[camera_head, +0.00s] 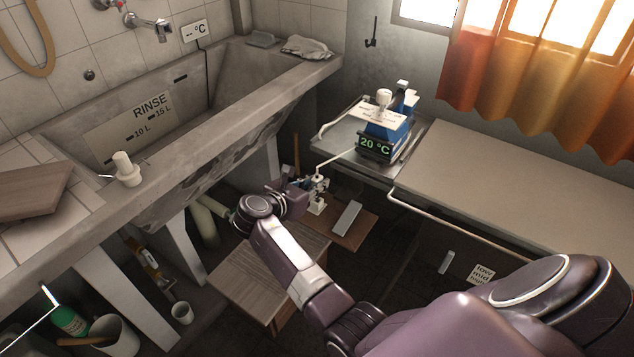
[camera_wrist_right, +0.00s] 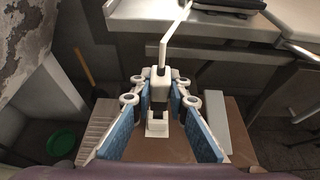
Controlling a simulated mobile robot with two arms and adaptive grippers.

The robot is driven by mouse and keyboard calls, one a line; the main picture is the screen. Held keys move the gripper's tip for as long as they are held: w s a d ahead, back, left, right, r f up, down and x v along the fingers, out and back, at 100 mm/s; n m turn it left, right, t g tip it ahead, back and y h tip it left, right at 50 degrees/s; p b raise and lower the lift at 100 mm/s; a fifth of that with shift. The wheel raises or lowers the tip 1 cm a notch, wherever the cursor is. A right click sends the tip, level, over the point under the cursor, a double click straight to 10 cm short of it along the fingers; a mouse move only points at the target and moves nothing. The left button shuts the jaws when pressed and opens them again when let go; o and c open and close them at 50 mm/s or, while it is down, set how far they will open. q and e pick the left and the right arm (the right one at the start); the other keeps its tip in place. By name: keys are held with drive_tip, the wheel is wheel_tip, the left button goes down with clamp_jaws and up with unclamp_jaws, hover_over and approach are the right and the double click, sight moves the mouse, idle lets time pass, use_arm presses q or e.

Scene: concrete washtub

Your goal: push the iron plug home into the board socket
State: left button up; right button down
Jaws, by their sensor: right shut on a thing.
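My right gripper (camera_head: 309,188) is low, in front of the metal shelf. In the right wrist view, its blue-padded fingers (camera_wrist_right: 160,103) are shut on the white plug (camera_wrist_right: 160,74), whose pale cord rises from it. A white socket block (camera_wrist_right: 157,127) with a dark opening shows between the fingers, below the plug. In the head view, the socket (camera_head: 317,208) sits on a brown board (camera_head: 345,239). I cannot tell whether the plug touches the socket or how deep it sits. The blue iron (camera_head: 385,132) with a "20 °C" display stands on the shelf. My left gripper is not in view.
A grey bar (camera_head: 347,217) lies on the board right of the socket. A wooden stool (camera_head: 262,275) stands in front. The concrete washtub (camera_head: 225,130) is at the left, and a long beige table (camera_head: 520,185) at the right. A green basin (camera_wrist_right: 61,142) shows at left below.

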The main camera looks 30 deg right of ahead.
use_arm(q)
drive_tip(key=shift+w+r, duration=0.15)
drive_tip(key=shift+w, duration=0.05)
use_arm(e)
drive_tip(key=shift+f, duration=0.2)
drive_tip(key=shift+f, duration=0.3)
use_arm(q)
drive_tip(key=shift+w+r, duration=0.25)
use_arm(e)
drive_tip(key=shift+f, duration=0.15)
drive_tip(key=shift+f, duration=0.2)
drive_tip(key=shift+f, duration=0.1)
drive_tip(key=shift+f, duration=0.3)
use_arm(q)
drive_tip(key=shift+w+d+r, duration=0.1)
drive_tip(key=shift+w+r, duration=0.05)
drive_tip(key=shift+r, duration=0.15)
use_arm(e)
drive_tip(key=shift+f, duration=0.1)
use_arm(q)
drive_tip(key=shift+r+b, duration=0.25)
drive_tip(key=shift+b, duration=0.05)
use_arm(e)
drive_tip(key=shift+f, duration=0.4)
